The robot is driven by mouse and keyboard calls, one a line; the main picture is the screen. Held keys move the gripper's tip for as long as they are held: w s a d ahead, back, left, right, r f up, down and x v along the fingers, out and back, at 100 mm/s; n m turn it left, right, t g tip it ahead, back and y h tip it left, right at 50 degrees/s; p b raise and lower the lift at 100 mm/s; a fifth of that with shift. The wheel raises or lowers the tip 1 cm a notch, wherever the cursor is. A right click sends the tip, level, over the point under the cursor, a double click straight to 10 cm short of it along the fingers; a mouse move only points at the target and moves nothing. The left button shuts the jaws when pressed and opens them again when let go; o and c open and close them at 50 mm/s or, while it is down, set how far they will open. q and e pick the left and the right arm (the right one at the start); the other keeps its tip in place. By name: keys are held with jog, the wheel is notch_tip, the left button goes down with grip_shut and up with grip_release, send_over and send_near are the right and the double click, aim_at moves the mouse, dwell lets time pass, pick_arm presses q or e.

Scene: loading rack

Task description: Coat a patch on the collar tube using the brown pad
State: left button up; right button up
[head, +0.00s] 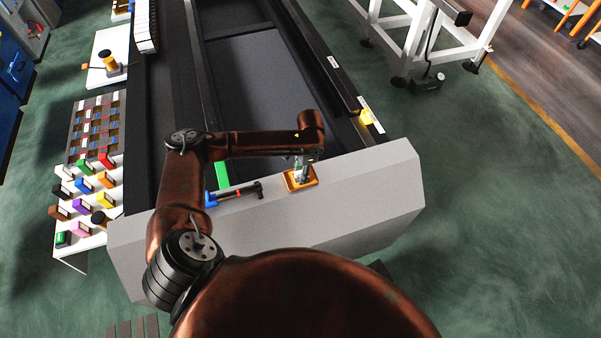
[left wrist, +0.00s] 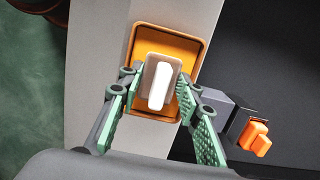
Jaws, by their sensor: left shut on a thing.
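My left gripper (head: 303,176) is shut on a small block with a white grip and a grey-brown base, which looks like the pad (left wrist: 161,84). It holds the pad over an orange tray with a brown rim (head: 300,187), also seen in the left wrist view (left wrist: 138,38). I cannot tell whether the pad touches the tray floor. A dark tube with a red ring and a blue end (head: 235,194), perhaps the collar tube, lies left of the tray on the grey ledge. My right gripper is not in view.
A white board with several coloured blocks (head: 84,182) stands at the left. A green block (head: 222,175) lies near the tube. A yellow piece (head: 366,116) is on the right rail. The ledge (head: 370,185) is clear right of the tray.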

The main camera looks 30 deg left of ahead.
aim_at(300, 172)
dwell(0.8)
pick_arm(q)
jog(key=shift+s+d+f+p, duration=0.1)
jog(key=shift+s+p, duration=0.05)
jog(key=shift+p, duration=0.4)
dwell(0.9)
notch_tip(300, 172, up, 4)
jog(key=p, duration=0.4)
jog(key=shift+p, duration=0.4)
notch_tip(300, 172, up, 3)
jog(key=p, duration=0.4)
dwell(0.4)
